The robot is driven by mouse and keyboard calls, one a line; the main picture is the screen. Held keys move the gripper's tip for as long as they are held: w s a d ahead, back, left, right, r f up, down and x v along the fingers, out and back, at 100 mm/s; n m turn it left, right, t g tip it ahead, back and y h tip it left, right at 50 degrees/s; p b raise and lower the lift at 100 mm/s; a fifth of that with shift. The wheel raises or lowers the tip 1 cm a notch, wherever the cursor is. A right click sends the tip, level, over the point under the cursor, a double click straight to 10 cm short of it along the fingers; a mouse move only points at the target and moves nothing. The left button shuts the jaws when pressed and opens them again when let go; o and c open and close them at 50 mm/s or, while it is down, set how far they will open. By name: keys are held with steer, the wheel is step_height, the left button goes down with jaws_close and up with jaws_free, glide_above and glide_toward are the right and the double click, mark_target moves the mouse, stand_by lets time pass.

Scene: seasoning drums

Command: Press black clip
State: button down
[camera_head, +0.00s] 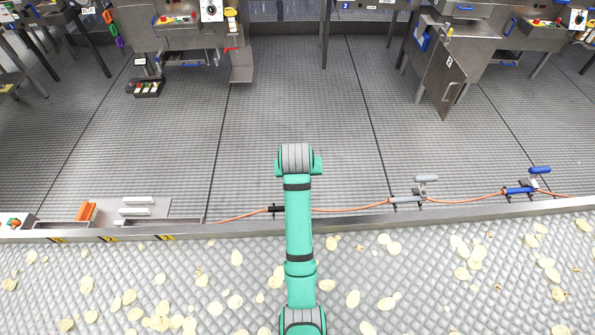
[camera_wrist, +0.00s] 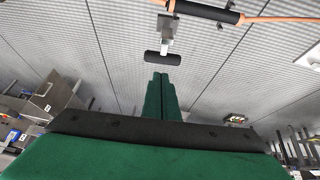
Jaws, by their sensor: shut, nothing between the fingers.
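The black clip (camera_wrist: 206,12) shows at the top of the wrist view, around an orange cable. A grey stem runs from it to its black handle (camera_wrist: 170,57). My gripper (camera_wrist: 160,76) has green fingers pressed together, with nothing between them. In the picture, the fingertips lie just below the handle; I cannot tell whether they touch it. In the head view, the end of the black clip (camera_head: 276,209) sticks out left of my arm, which hides the rest of it and my gripper.
The orange cable (camera_head: 455,202) runs along the metal ledge. A grey clip (camera_head: 407,200) and a blue clip (camera_head: 520,191) sit on it to the right. An orange block (camera_head: 86,211) and white handles (camera_head: 137,205) are at the left. The grid floor beyond is mostly clear.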

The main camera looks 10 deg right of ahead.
steer(key=x, duration=0.3)
steer(key=shift+w+f, duration=0.15)
steer(key=shift+f, duration=0.2)
steer(key=shift+s+a+f, duration=0.1)
steer(key=shift+s+f, duration=0.1)
steer(key=shift+s+a+f, duration=0.1)
steer(key=shift+s+a, duration=0.05)
steer(key=shift+s, duration=0.6)
steer(key=shift+s+a+f, duration=0.1)
steer(key=shift+s+a, duration=0.05)
steer(key=shift+s, duration=0.6)
steer(key=shift+w, duration=0.1)
steer(key=shift+a, duration=0.35)
steer(key=shift+s+d, duration=0.5)
steer(key=shift+s, duration=0.25)
steer(key=shift+a, duration=0.1)
